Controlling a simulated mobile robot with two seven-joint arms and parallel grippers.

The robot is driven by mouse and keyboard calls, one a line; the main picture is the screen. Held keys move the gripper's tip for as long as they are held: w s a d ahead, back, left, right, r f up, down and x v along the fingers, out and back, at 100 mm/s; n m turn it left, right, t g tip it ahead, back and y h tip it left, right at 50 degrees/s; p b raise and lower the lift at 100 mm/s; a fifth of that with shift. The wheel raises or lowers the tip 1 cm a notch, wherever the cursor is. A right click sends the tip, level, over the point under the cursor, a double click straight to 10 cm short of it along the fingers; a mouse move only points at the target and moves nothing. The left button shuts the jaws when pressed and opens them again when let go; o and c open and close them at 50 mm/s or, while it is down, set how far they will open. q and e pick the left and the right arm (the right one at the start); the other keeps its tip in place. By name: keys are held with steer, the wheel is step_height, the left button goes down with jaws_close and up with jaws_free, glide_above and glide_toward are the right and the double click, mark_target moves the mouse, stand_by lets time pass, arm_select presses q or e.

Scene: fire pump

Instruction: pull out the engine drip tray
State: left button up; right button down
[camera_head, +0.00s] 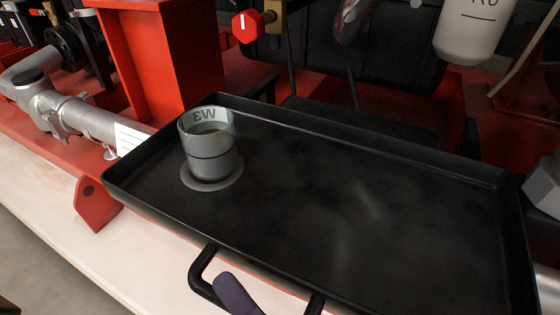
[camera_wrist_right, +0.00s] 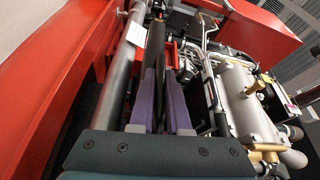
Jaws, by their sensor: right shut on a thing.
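The black engine drip tray (camera_head: 330,200) fills the middle of the head view, with raised rims and a black bar handle (camera_head: 203,270) on its near side. A grey cup marked W3 (camera_head: 210,150) stands upright in the tray's left part, on a round grey patch. My right gripper (camera_head: 236,295) is at the handle, with one purple finger showing at the bottom edge. In the right wrist view, both purple fingers (camera_wrist_right: 160,88) are close together on a dark bar. My left gripper is not in view.
A red post (camera_head: 160,60) and a grey pipe (camera_head: 90,120) stand left of the tray. A red-handled valve (camera_head: 247,25) and a pale bottle (camera_head: 473,30) hang behind it. A pale ledge (camera_head: 120,240) runs along the near left. The wrist view shows pale engine parts (camera_wrist_right: 245,105) at right.

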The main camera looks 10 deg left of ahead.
steer(key=c, duration=0.9)
jaws_free()
steer(key=shift+d, duration=0.1)
steer(key=shift+s+d, duration=0.25)
steer(key=shift+s, duration=0.05)
steer(key=shift+p+v, duration=1.3)
steer(key=shift+v, duration=3.2)
